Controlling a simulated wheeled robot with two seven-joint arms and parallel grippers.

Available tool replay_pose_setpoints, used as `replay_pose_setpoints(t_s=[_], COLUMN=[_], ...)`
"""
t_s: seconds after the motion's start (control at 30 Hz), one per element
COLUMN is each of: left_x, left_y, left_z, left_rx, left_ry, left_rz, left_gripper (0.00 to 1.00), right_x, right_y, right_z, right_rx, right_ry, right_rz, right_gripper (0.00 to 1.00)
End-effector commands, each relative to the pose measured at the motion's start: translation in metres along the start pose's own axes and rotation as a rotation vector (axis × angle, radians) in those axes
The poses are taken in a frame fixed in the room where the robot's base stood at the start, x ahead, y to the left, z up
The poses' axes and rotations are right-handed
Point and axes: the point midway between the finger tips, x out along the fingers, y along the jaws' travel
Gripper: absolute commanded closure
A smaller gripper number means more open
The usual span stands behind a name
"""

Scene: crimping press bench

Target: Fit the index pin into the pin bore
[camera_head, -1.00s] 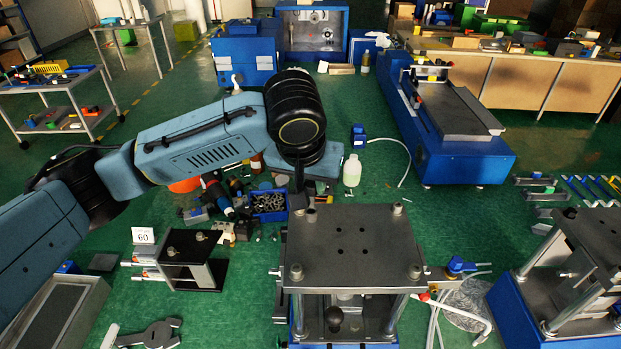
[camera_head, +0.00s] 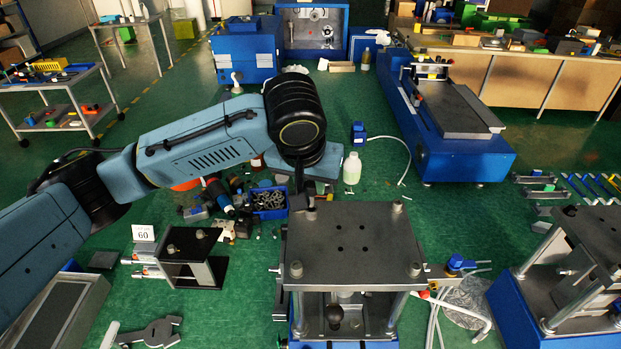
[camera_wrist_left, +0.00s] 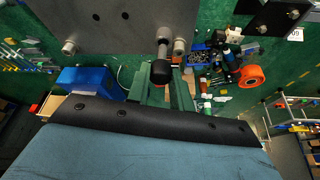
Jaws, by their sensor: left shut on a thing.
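My left gripper (camera_head: 299,190) is by the back left corner of the press top plate (camera_head: 380,262), mostly hidden under my dark wrist. In the left wrist view a black-handled piece with a grey shaft (camera_wrist_left: 161,72), which looks like the index pin, stands out by the plate's edge, next to a corner post. The plate, also in the left wrist view (camera_wrist_left: 120,25), has several small dark holes. I cannot tell which hole is the pin bore, and no pin is seen inside one. My right gripper is not in view.
Raised corner posts (camera_head: 296,269) stand on the plate. A black ball knob (camera_head: 335,314) is at the press front. A blue bin of metal parts (camera_head: 268,212) and loose tools lie behind left. A second press (camera_head: 590,255) stands at right.

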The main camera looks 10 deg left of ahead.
Motion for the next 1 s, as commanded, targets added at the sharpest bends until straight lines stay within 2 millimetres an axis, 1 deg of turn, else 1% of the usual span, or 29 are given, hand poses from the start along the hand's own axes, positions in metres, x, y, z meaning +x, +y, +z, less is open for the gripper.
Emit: replay_pose_setpoints(t_s=[1.0], left_x=[0.024], left_y=[0.0], left_z=[0.01], left_rx=[0.0], left_ry=[-0.001], left_rz=[0.0], left_gripper=[1.0], right_x=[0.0], right_y=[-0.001], right_z=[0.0], right_rx=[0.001], right_ry=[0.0], right_rz=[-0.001], right_gripper=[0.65])
